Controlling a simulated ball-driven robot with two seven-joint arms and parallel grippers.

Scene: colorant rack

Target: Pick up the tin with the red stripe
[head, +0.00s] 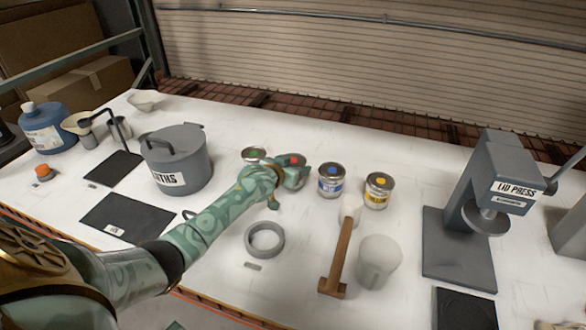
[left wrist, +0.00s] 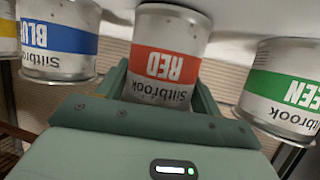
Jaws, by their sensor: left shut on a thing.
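The tin with the red stripe (head: 294,160) stands in the row of tins on the white table, partly hidden by my left gripper (head: 280,176). In the left wrist view its red label (left wrist: 165,65) reads RED upside down, and the tin sits between the green fingers of my left gripper (left wrist: 163,85). The gripper is shut on the tin. I cannot tell whether the tin's base touches the table. My right gripper is not in view.
The green tin (head: 253,154) is close on the left; the blue tin (head: 331,181) and yellow tin (head: 379,190) stand on the right. A grey pot (head: 180,160), a ring (head: 264,239), a mallet (head: 339,255), a white cup (head: 378,262) and the lid press (head: 462,215) surround them.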

